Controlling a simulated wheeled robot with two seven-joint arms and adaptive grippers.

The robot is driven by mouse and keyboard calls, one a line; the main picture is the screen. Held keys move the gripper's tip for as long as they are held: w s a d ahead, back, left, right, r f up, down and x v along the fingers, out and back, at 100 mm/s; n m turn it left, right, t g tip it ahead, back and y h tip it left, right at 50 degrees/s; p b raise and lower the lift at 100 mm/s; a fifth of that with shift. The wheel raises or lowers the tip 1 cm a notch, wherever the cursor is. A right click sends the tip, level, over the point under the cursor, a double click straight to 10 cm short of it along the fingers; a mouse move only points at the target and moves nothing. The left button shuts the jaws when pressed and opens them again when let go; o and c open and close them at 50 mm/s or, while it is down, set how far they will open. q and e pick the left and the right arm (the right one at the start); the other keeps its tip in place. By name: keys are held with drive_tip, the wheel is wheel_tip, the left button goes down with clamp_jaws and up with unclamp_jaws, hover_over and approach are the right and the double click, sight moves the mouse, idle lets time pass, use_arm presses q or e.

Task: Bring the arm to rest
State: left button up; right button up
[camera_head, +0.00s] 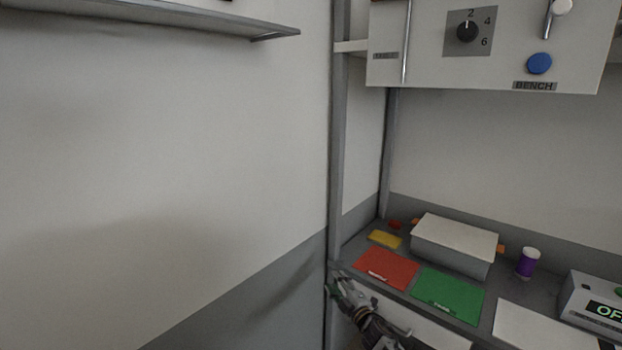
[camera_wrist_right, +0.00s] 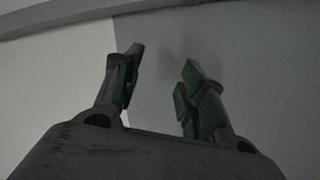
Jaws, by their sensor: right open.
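My right gripper (camera_head: 340,286) is in the lower middle of the head view, in front of the bench's left front corner and beside the upright post. In the right wrist view its two green-padded fingers (camera_wrist_right: 160,90) stand apart with nothing between them. Behind them are only plain white and grey wall surfaces. Part of my right arm shows below the gripper in the head view. My left gripper is in neither view.
The bench (camera_head: 540,291) holds a red mat (camera_head: 386,268), a green mat (camera_head: 448,294), a grey box (camera_head: 455,245), a purple spool (camera_head: 527,263) and a display unit (camera_head: 597,305). A control panel (camera_head: 430,55) hangs above. A metal post (camera_head: 337,150) stands beside my gripper.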

drive_tip(key=s+d+f+m+g+h, duration=0.2)
drive_tip(key=s+d+f+m, duration=0.15)
drive_tip(key=s+f, duration=0.7)
drive_tip(key=s+d+f+m+g+h, duration=0.2)
drive_tip(key=s+d+f+m, duration=0.3)
drive_tip(key=f, duration=1)
drive_tip(key=s+d+f+m+g+h, duration=0.1)
drive_tip(key=s+d+f+g+h, duration=0.15)
drive_tip(key=s+f, duration=0.85)
drive_tip(key=s+d+f+m+g, duration=0.2)
drive_tip(key=s+f, duration=0.4)
drive_tip(key=s, duration=0.8)
drive_tip(key=s+d+f+m+g+h, duration=0.1)
drive_tip(key=s+f+g, duration=0.3)
drive_tip(key=s, duration=1.1)
drive_tip(key=s+d+f+m+g, duration=0.3)
drive_tip(key=s+f, duration=0.7)
drive_tip(key=s, duration=0.4)
drive_tip(key=shift+s+d+f, duration=0.15)
drive_tip(key=shift+d, duration=0.05)
